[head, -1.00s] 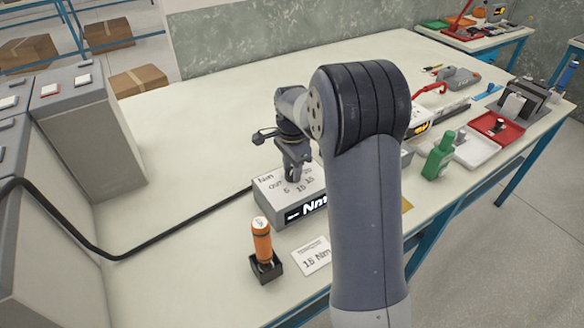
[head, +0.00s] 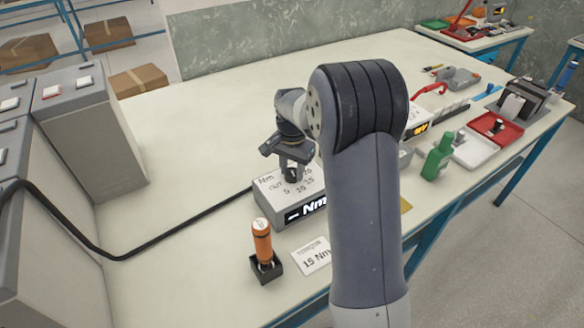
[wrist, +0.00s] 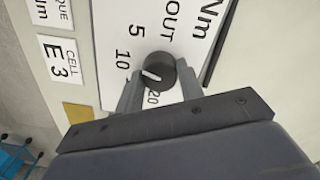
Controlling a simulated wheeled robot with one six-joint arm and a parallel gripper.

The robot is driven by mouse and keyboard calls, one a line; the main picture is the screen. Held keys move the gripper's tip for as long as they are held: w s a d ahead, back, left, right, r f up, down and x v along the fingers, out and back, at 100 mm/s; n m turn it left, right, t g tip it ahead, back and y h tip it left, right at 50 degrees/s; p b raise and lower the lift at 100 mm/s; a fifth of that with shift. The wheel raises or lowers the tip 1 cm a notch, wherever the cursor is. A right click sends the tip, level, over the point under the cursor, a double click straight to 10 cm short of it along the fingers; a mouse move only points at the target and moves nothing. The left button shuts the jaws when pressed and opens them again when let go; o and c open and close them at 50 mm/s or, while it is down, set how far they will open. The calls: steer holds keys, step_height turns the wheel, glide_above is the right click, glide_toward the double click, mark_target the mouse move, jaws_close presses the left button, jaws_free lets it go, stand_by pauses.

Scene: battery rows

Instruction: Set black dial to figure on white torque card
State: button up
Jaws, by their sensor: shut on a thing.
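The black dial (wrist: 157,72) sits on the white face of a grey torque box (head: 268,197). My gripper (head: 291,172) is over the box, its two fingers shut on the dial from both sides. In the wrist view the dial's white pointer line faces left, roughly towards the figure 10. The figures OUT, 5, 10 and 20 show around it; 15 is hidden there, apparently behind the left finger. The white torque card (head: 312,256) lies in front of the box and reads 15 Nm. Part of it shows in the wrist view (wrist: 50,12).
An orange-handled tool (head: 262,240) stands in a black holder left of the card. A black cable (head: 190,225) runs across the table to the box. A green bottle (head: 437,158) and trays stand to the right. The table behind the box is clear.

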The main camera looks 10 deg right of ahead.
mark_target(292, 171)
steer(key=n, duration=1.2)
steer(key=shift+p, duration=0.4)
stand_by(0.3)
steer(key=o, duration=1)
step_height(292, 171, up, 11)
steer(key=shift+f, duration=0.2)
